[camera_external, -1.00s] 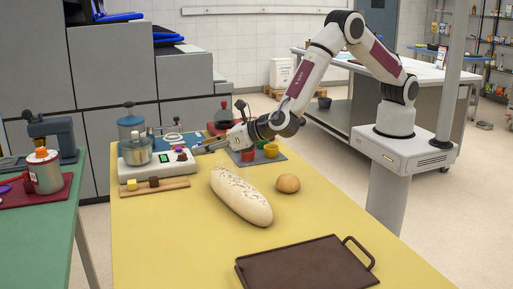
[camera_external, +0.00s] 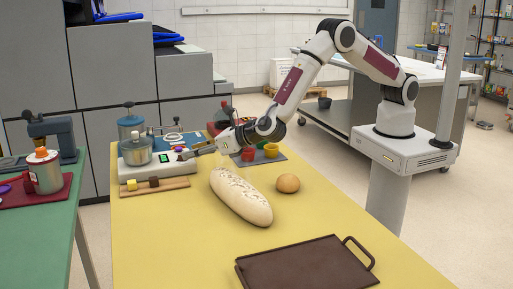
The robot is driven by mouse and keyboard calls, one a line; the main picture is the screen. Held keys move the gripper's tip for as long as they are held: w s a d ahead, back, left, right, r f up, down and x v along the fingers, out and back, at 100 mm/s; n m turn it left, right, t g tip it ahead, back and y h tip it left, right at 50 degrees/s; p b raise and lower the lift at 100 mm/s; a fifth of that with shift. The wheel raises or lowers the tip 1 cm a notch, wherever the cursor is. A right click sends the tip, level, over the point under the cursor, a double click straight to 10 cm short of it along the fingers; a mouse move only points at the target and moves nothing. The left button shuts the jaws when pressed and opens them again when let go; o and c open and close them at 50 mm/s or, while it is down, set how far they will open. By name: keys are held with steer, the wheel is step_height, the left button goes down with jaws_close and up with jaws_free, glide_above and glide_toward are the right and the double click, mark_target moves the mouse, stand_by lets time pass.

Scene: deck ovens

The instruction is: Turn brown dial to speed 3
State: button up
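A white appliance (camera_external: 150,170) with a metal pot (camera_external: 136,151) on its left part stands at the far left of the yellow table. Its top carries a small purple dial (camera_external: 179,149) and a green display (camera_external: 164,158). The dial's setting is too small to read.
A wooden strip (camera_external: 170,185) with small blocks lies in front of the appliance. A long loaf (camera_external: 240,196), a round bun (camera_external: 288,183) and a dark tray (camera_external: 305,268) lie on the yellow table (camera_external: 160,240). The front left is clear.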

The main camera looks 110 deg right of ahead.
steer(key=shift+x, duration=1.9)
steer(key=c, duration=1.1)
